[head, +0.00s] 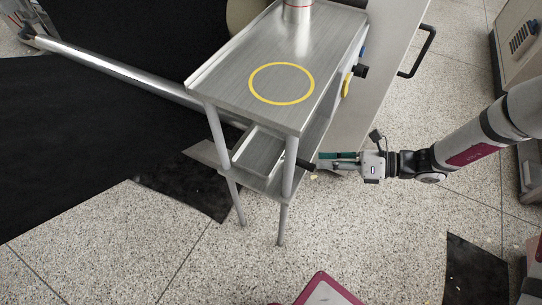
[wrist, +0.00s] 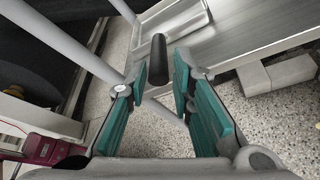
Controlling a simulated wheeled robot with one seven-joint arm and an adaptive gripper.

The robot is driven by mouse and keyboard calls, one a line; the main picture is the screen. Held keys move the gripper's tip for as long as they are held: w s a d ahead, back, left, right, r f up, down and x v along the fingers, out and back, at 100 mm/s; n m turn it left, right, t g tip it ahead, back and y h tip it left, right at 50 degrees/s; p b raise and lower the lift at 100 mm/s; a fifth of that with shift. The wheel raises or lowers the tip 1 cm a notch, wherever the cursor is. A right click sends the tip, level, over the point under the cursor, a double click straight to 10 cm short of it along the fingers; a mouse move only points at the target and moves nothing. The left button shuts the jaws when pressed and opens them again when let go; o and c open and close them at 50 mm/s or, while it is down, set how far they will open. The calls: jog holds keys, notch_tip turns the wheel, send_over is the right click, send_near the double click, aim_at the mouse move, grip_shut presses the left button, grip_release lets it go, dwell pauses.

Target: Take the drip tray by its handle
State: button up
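The drip tray (head: 258,151) is a shallow metal tray on the lower shelf of a steel stand; it also shows at the top of the wrist view (wrist: 172,22). Its black cylindrical handle (head: 306,165) sticks out past the shelf edge toward my gripper (head: 320,161). In the wrist view the handle (wrist: 158,58) points at my gripper (wrist: 161,66), its near end around the gap between the teal-padded fingertips. The fingers are open, with a clear gap between them. I cannot tell how far the handle reaches in, and no grip on it shows.
The steel stand (head: 240,80) has a top shelf with a yellow ring (head: 282,83) and a metal cylinder (head: 297,10). Its front legs stand beside the tray. A beige cabinet with a black handle (head: 418,50) is behind. Speckled floor on the right is mostly clear.

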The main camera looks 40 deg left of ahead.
aim_at(299, 159)
jog(key=shift+r+b+x, duration=0.15)
jog(key=shift+b+x, duration=0.55)
jog(key=shift+x, duration=1.3)
jog(key=shift+r+b+x, duration=0.1)
jog(key=shift+b+x, duration=0.55)
jog(key=shift+x, duration=1.35)
jog(key=shift+w+a, duration=0.1)
jog(key=shift+a, duration=0.05)
grip_shut()
